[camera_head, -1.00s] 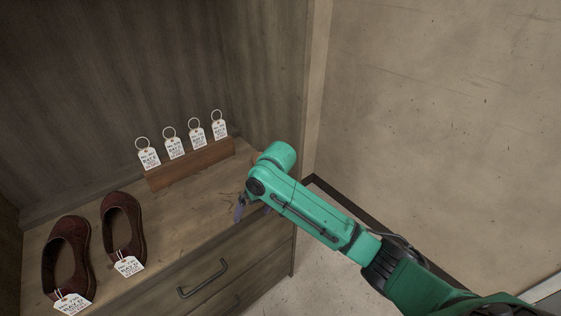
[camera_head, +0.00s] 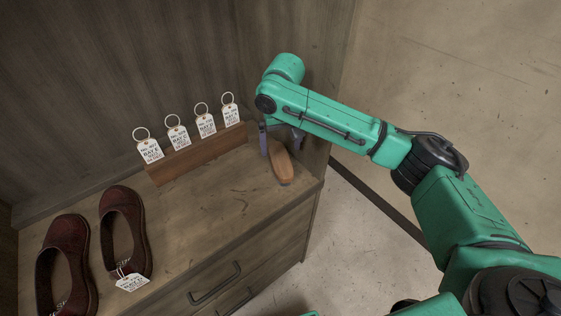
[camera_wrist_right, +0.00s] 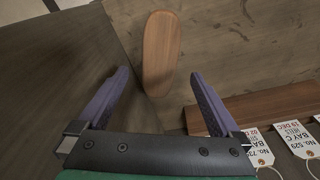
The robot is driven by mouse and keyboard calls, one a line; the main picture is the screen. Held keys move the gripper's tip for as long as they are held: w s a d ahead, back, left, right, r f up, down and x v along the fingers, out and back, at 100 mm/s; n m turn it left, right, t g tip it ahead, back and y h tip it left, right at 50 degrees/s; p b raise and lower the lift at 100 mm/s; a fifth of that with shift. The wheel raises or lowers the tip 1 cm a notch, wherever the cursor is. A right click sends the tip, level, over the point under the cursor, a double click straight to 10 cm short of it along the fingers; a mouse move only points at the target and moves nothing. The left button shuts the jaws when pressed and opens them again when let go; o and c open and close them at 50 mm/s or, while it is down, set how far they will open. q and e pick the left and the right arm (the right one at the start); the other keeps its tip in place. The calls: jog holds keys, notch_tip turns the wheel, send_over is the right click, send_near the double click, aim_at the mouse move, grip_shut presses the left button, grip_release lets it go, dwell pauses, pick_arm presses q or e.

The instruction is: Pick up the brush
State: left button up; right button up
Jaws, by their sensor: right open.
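The brush (camera_head: 281,166) lies on the dresser top near its right end, and its wooden oval back shows. In the right wrist view the brush (camera_wrist_right: 161,52) is ahead of the fingertips and roughly between their lines. Its bristles are hidden. My right gripper (camera_head: 281,138) is over the far end of the brush in the head view, with its fingers pointing down. In the right wrist view the right gripper (camera_wrist_right: 160,76) is open and nothing is between its fingers. My left gripper is not in view.
A wooden block with several key-ring tags (camera_head: 197,158) stands left of the brush, close to the right gripper's finger in the wrist view. A side wall (camera_head: 310,60) rises behind the gripper. The middle of the top (camera_head: 205,210) is clear.

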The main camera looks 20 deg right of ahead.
aim_at(280, 158)
jog(key=f, duration=0.6)
jog(key=shift+w+d+f, duration=0.1)
jog(key=shift+w+f, duration=0.2)
jog(key=shift+w, duration=0.1)
jog(key=shift+w+f, duration=0.1)
grip_shut()
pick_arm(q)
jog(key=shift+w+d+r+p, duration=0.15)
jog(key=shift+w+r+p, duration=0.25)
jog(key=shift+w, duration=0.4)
pick_arm(e)
notch_tip(280, 158, up, 20)
